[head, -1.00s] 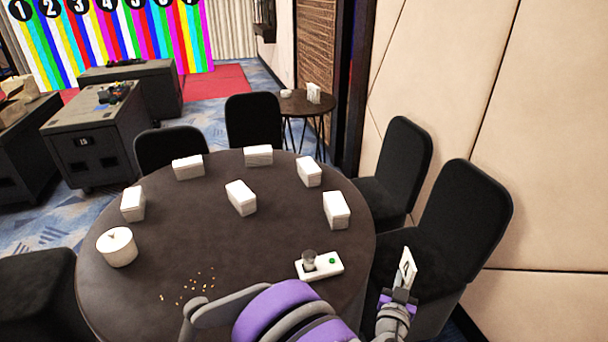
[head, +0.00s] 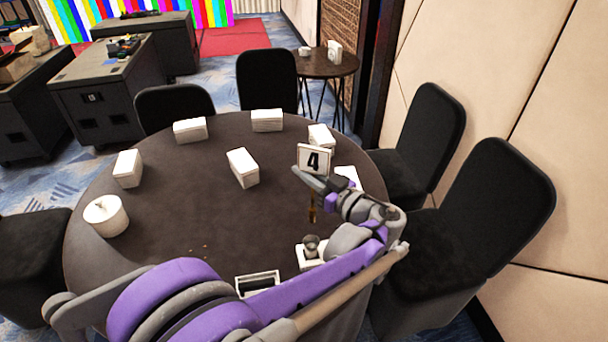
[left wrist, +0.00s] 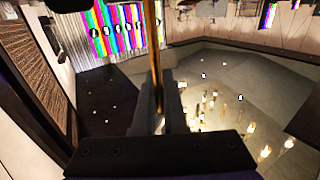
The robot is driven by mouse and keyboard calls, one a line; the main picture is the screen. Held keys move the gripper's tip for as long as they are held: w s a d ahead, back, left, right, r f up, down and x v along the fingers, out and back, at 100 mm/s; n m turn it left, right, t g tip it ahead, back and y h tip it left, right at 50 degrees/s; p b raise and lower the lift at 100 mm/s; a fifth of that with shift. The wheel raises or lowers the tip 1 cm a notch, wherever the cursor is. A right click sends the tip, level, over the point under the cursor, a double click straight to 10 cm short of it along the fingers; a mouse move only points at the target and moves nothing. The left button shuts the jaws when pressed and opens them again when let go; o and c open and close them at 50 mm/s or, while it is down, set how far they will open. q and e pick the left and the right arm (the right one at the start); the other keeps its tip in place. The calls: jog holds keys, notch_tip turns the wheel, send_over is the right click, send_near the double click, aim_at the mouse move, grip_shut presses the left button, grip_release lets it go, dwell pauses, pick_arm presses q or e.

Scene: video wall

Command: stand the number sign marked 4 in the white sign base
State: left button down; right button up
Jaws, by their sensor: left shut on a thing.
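The number sign marked 4 (head: 314,159) is a white plate with a black 4. It is upright and faces the head camera. My left gripper (head: 318,179) is shut on its lower edge and holds it above the right part of the table. In the left wrist view a thin brownish upright strip stands between the fingers (left wrist: 160,108); I cannot tell if it is the sign edge-on. A white frame with a dark slot (head: 241,285), seemingly the sign base, is on the near table, partly hidden by my left arm. My right gripper is out of view.
The dark round table (head: 200,218) carries several white boxes (head: 243,167), a white lidded pot (head: 106,215) and a white block with a grey knob (head: 311,247). Black chairs (head: 267,80) surround it. The table's middle left is clear.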

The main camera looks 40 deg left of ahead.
pick_arm(q)
notch_tip(320, 180, down, 12)
jog(key=b, duration=0.9)
jog(key=shift+f, duration=0.2)
dwell(0.5)
jog(key=shift+f, duration=0.15)
dwell(0.6)
jog(key=shift+f+b, duration=1.2)
jog(key=shift+f, duration=0.8)
jog(key=c, duration=1.4)
grip_release()
jog(key=shift+f, duration=0.1)
jog(key=o, duration=0.5)
